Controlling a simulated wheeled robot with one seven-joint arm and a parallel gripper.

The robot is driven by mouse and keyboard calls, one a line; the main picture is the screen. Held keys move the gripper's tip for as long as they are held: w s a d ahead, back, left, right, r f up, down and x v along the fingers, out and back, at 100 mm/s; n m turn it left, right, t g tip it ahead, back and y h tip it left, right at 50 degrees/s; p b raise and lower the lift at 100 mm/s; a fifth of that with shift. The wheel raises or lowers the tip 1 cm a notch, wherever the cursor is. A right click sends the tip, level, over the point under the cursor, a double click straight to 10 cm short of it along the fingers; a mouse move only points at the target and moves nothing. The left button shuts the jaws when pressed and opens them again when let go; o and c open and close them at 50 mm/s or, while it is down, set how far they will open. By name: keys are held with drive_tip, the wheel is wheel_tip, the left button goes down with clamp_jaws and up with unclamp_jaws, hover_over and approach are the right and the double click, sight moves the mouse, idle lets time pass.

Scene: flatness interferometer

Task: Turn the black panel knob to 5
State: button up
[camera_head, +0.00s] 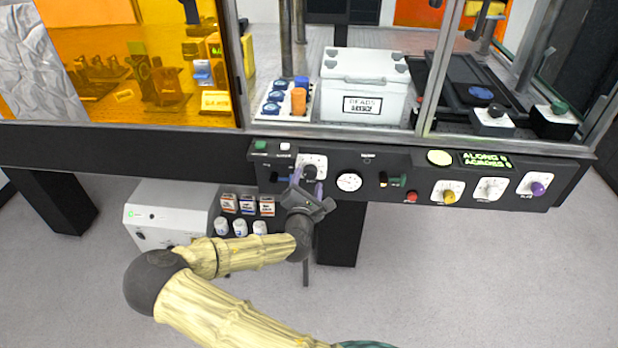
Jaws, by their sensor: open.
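The black panel knob (310,169) sits on a white dial plate (318,160) at the left of the dark control panel. My gripper (308,180) is open in front of and just below it, with its two purple fingers pointing up toward the panel. The fingers appear on either side of the knob's lower part, but I cannot tell whether they touch it. The gripper hides the lower part of the plate, and the knob's pointer and the numbers are too small to read.
A round gauge (349,181) is close right of the knob. Further right are a red button (411,197), a yellow knob (448,194), a grey knob (489,187) and a purple knob (538,188). A white box (155,215) stands below left. Floor in front is clear.

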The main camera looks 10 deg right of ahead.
sight(310, 171)
drive_tip(key=shift+x, duration=1.35)
drive_tip(key=c, duration=1)
